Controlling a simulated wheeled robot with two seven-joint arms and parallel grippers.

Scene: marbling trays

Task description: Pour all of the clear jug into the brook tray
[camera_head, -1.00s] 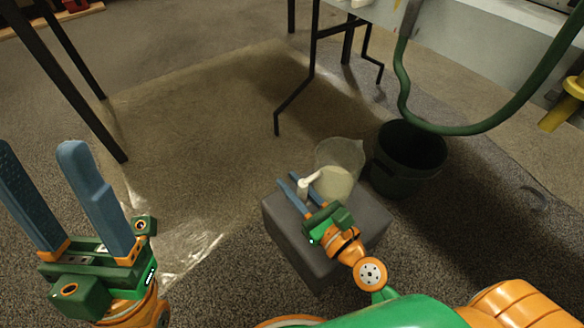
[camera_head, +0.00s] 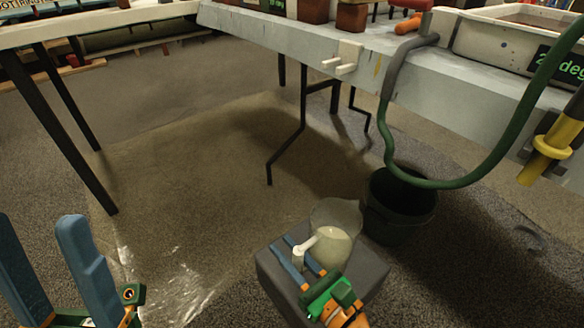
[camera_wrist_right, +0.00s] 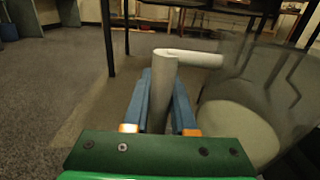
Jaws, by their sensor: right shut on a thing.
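The clear jug (camera_head: 337,214) is see-through with pale cream liquid in its lower part and a white handle. It is upright at the grey block; I cannot tell whether it rests there or hangs just above. My right gripper (camera_head: 285,243) is shut on the jug's handle. In the right wrist view the handle (camera_wrist_right: 162,90) stands between the blue fingers, with the jug (camera_wrist_right: 236,117) to the right. My left gripper (camera_head: 38,222) is open and empty at the lower left. A pale-rimmed tray (camera_head: 470,47) is at the upper right; I cannot tell whether it is the brook tray.
The grey block (camera_head: 268,275) is low on the floor. A dark bucket (camera_head: 396,215) stands right of the jug. A green hose (camera_head: 450,185) loops down above it. A long table (camera_head: 300,42) with dark legs crosses the back. Open floor lies left of the block.

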